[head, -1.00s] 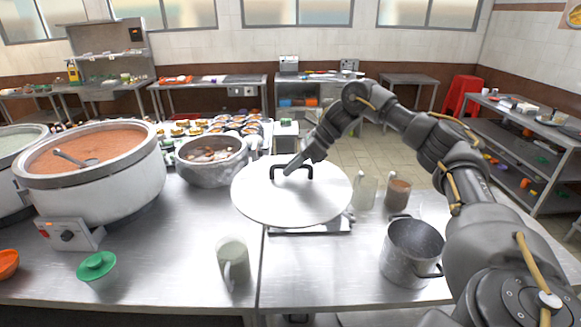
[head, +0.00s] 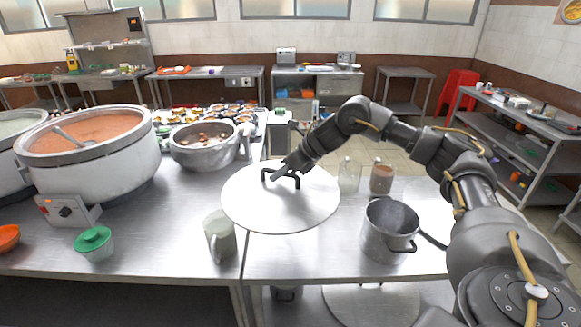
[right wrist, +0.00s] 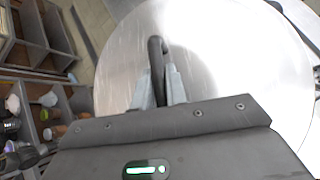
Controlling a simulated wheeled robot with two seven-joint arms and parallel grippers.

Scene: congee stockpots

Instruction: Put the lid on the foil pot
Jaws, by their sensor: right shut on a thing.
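The lid (head: 280,210) is a large, pale, round metal disc with a dark loop handle (head: 281,178) on top. My right gripper (head: 275,178) is shut on this handle and holds the lid over the front counter. In the right wrist view the fingers (right wrist: 158,85) grip the dark handle (right wrist: 156,60), with the lid (right wrist: 215,70) filling much of the picture. The foil pot (head: 205,152), silvery and crinkled with side handles, stands open to the left of and behind the lid, with food pieces inside. The lid is clear of the pot's mouth. My left gripper is not in view.
A large pot of orange congee (head: 90,165) stands left of the foil pot. A mug (head: 220,238) and a green-lidded bowl (head: 95,243) stand in front. A steel pot (head: 388,235) and glass jars (head: 349,177) stand to the right. Bowls of food fill the counter behind.

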